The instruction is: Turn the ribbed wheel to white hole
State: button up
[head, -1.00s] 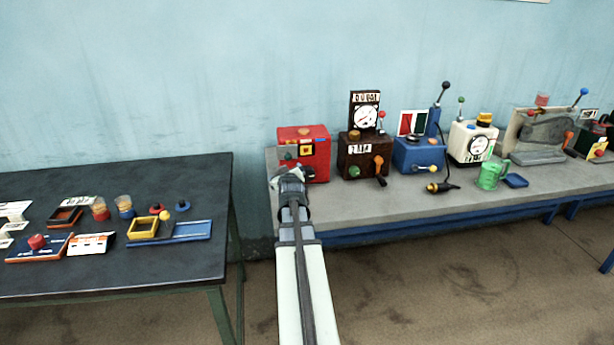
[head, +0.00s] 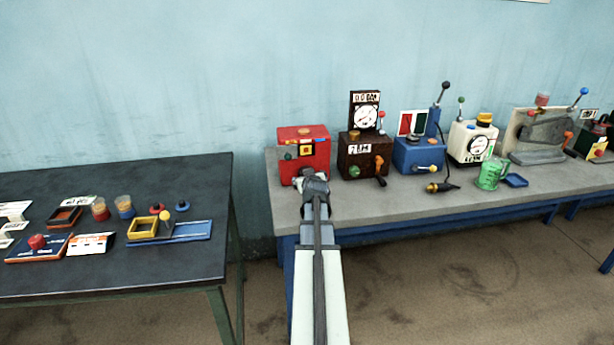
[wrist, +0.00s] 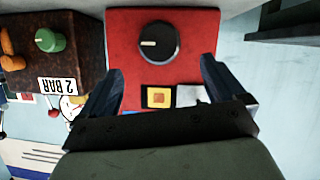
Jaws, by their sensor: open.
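In the wrist view a round black knob (wrist: 145,42) with a short pale line sits on the face of the red box (wrist: 190,25); its ribs are too small to make out. My gripper (wrist: 162,70) is open, its two dark fingers apart on either side of the knob's near side, with nothing between them. I cannot tell how far the fingertips are from the box face. No white hole can be made out. In the head view my gripper (head: 312,184) is in front of the lower part of the red box (head: 315,150), hiding part of it.
A brown box (head: 352,163) with a gauge and an orange handle (head: 379,166) stands close right of the red box. A green knob (wrist: 50,40) shows on it in the wrist view. A blue box (head: 415,155) stands further right. A dark table (head: 190,260) is at left.

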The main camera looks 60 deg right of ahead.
jog(key=x, duration=0.7)
jog(key=shift+w+d+f, duration=0.2)
jog(key=shift+w+d, duration=0.05)
jog(key=shift+c, duration=0.2)
jog(key=c, duration=1)
jog(key=shift+m, duration=0.3)
